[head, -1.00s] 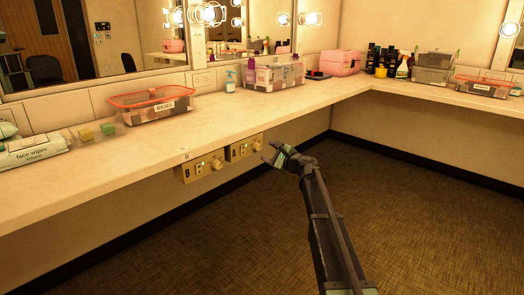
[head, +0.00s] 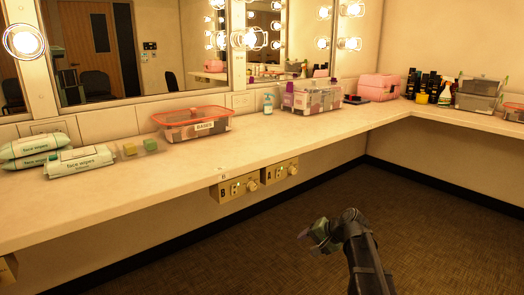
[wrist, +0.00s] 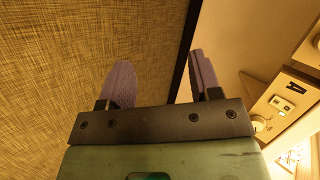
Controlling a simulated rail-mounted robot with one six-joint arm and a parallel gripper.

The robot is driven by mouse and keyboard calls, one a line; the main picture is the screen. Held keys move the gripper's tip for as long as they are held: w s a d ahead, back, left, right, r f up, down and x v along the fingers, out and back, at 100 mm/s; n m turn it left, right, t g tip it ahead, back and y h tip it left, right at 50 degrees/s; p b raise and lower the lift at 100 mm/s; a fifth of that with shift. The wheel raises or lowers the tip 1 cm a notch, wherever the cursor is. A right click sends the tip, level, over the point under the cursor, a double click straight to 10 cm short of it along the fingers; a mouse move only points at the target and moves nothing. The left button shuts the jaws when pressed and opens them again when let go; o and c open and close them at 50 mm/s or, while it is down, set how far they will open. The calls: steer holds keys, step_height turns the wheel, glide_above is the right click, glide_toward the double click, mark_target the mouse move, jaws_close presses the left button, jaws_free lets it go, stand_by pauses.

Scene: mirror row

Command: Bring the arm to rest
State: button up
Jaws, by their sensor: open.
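My gripper (head: 305,238) is low over the carpet, in front of the counter and apart from it. In the wrist view its two purple-grey fingers (wrist: 160,84) stand apart with nothing between them. My dark arm reaches up to it from the bottom right of the head view. The gripper holds nothing.
The white counter (head: 130,195) runs along the mirrors and turns at the corner. Brass boxes B (head: 237,188) and A (head: 281,173) hang under its edge. On it are face wipes (head: 78,161), a BASES bin (head: 194,124) and a pink case (head: 378,87). The carpet (head: 230,255) is clear.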

steer(key=s+f+n+g+h+p, duration=0.1)
steer(key=s+n+g+h, duration=0.2)
steer(key=s, duration=0.9)
steer(key=s+f+n+g+h+p, duration=0.1)
steer(key=s+n+g+h+p, duration=0.3)
steer(key=s, duration=0.8)
step_height(320, 180, up, 38)
steer(key=w+a+m+t+p, duration=0.1)
steer(key=t+p, duration=0.1)
steer(key=p, duration=3.3)
steer(key=shift+p, duration=0.3)
steer(key=shift+w, duration=0.1)
